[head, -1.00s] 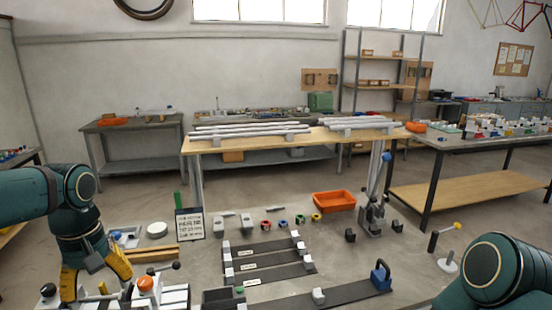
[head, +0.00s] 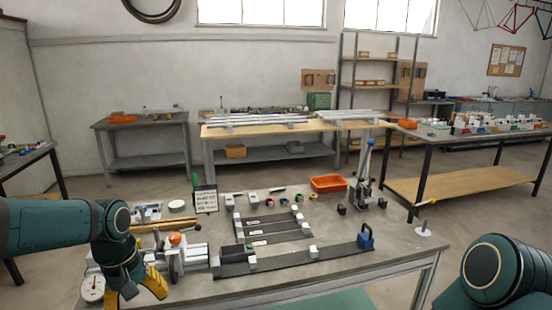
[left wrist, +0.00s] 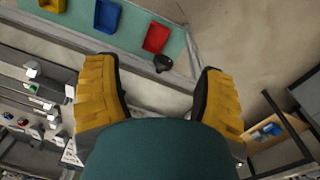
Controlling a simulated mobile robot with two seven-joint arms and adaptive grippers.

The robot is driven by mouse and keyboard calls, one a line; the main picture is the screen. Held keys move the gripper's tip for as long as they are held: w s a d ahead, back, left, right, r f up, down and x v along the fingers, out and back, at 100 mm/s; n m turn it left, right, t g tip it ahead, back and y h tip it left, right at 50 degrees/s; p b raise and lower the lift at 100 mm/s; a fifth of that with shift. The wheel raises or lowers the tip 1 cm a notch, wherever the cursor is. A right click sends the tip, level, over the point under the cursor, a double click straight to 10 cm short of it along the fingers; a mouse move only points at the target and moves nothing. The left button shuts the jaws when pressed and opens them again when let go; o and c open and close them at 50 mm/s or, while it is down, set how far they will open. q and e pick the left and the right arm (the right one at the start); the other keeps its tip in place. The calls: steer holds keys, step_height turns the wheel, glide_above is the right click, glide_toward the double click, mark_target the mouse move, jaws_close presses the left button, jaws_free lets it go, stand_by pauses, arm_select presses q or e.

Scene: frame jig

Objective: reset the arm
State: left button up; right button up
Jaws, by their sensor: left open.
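My left gripper (head: 132,289) hangs at the front left corner of the jig bench (head: 330,283), with its yellow fingers apart and nothing seen between them. The open fingers also show in the left wrist view (left wrist: 155,80), with floor and a shelf edge behind the gap. My right arm shows only as a teal link at the lower right of the head view; its gripper is out of view.
The bench holds dark jig rails (head: 290,262) with grey blocks, a dial gauge (head: 92,288), an orange tray (head: 328,183) and an upright stand (head: 362,190). Blue (left wrist: 107,15) and red (left wrist: 156,38) bins lie on a greenish surface. Floor is open right of the bench.

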arm_select(q)
steer(key=w+d+f+m+h, duration=0.1)
steer(key=w+d+f+m, duration=0.1)
steer(key=d+f, duration=0.55)
steer(key=s+d+f+m, duration=0.1)
steer(key=s+d+f, duration=0.3)
steer(key=f, duration=0.4)
steer(key=s+d+f+m+h, duration=0.1)
steer(key=s+d+f, duration=0.2)
steer(key=f, duration=0.4)
steer(key=s+d+f+t, duration=0.1)
steer(key=s+d+f, duration=0.3)
steer(key=d+f, duration=0.2)
step_height(320, 180, down, 3)
steer(key=shift+s+r+m+h, duration=0.2)
steer(key=shift+s+m+h, duration=0.15)
steer(key=shift+m+h, duration=0.05)
